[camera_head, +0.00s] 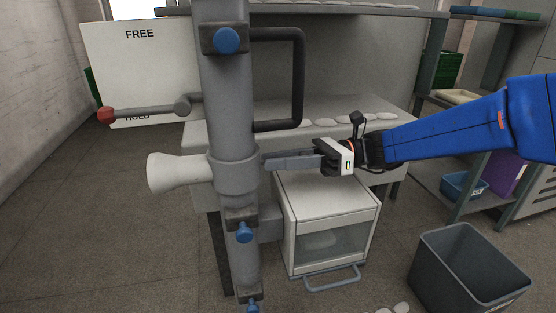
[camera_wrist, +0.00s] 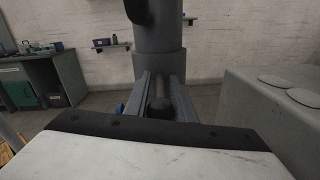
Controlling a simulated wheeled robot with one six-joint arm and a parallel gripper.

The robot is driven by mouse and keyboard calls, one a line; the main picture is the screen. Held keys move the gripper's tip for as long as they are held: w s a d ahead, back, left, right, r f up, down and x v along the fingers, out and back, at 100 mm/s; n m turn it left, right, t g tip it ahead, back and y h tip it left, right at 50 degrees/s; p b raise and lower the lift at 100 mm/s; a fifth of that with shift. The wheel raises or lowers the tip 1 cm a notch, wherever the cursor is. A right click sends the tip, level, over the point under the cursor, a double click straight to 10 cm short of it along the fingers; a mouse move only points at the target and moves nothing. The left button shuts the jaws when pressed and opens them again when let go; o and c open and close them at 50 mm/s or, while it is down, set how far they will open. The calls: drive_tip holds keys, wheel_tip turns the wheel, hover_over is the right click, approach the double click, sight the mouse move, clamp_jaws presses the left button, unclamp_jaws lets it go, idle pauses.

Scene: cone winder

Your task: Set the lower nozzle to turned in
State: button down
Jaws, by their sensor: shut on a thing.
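The lower nozzle is a pale flared cone (camera_head: 178,173) pointing left from a grey collar (camera_head: 235,175) on the upright post. My gripper (camera_head: 268,160) reaches in from the right, with its long grey fingers against the collar's right side. In the wrist view the fingers (camera_wrist: 163,82) lie on both sides of a dark, round-ended handle (camera_wrist: 160,107) in front of the collar (camera_wrist: 158,64). The gripper is shut on this handle. The fingers hide the handle in the head view, and the cone is out of the wrist view.
A dark bar handle (camera_head: 299,80) stands out above my gripper. A red-tipped lever (camera_head: 140,111) crosses a FREE/HOLD sign (camera_head: 135,60) at left. A white box (camera_head: 330,205) is below my gripper, and a grey bin (camera_head: 465,265) stands on the floor at right.

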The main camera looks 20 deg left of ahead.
drive_tip(key=shift+s+d+m+t+y, duration=0.2)
drive_tip(key=shift+s+m+t+y, duration=0.15)
drive_tip(key=shift+s+m+t, duration=0.5)
drive_tip(key=shift+s+d+m+t+y, duration=0.15)
drive_tip(key=shift+s+m+t+y, duration=0.3)
drive_tip(key=shift+t, duration=0.75)
drive_tip(key=shift+s+d+m+t+y, duration=0.2)
drive_tip(key=shift+s+m+t, duration=0.15)
drive_tip(key=shift+m+t, duration=0.6)
drive_tip(key=c, duration=1.8)
unclamp_jaws()
drive_tip(key=shift+d, duration=0.15)
drive_tip(key=w+d, duration=0.2)
drive_tip(key=d, duration=1.5)
drive_tip(key=shift+w, duration=0.25)
